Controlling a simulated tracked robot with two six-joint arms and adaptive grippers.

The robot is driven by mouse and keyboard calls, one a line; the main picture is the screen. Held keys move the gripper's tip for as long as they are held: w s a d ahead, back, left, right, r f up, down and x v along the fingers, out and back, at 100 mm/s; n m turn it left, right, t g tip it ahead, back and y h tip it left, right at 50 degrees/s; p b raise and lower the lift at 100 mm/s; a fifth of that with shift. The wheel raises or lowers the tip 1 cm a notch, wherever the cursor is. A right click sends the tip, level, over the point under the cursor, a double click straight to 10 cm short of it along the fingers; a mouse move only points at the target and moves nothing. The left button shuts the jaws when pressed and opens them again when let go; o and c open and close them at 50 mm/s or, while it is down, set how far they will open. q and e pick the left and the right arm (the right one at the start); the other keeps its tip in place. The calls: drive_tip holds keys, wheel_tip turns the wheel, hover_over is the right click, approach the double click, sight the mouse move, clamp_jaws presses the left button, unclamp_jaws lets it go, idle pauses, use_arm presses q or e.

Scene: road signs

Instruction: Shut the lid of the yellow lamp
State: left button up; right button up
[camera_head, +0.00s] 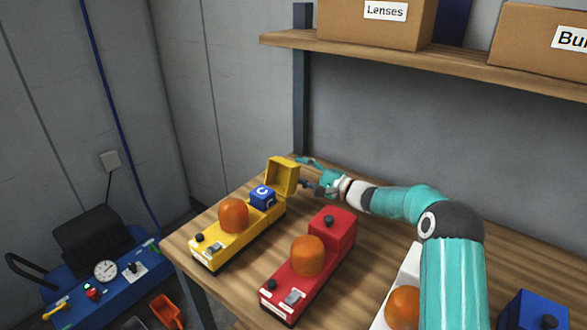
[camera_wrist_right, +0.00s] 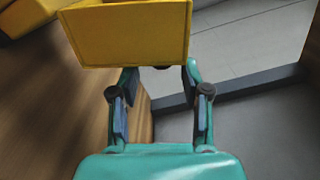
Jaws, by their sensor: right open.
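The yellow lamp (camera_head: 238,227) stands on the wooden table, with an orange dome at its middle. Its yellow lid (camera_head: 282,175) stands raised at the back end, and a blue block with a white mark (camera_head: 263,196) sits in the open compartment. My right gripper (camera_head: 308,174) is open beside the lid, on its right and back side. In the right wrist view the lid (camera_wrist_right: 128,35) lies just beyond the open fingers (camera_wrist_right: 160,85); I cannot tell if they touch it. My left gripper is not in view.
A red lamp (camera_head: 308,262) with its lid down stands right of the yellow one. A white lamp (camera_head: 403,262) is partly hidden by my right arm. A blue lamp (camera_head: 535,312) is at the lower right. A shelf (camera_head: 370,58) with boxes hangs above the table.

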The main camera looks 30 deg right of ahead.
drive_tip(key=shift+x, duration=1.05)
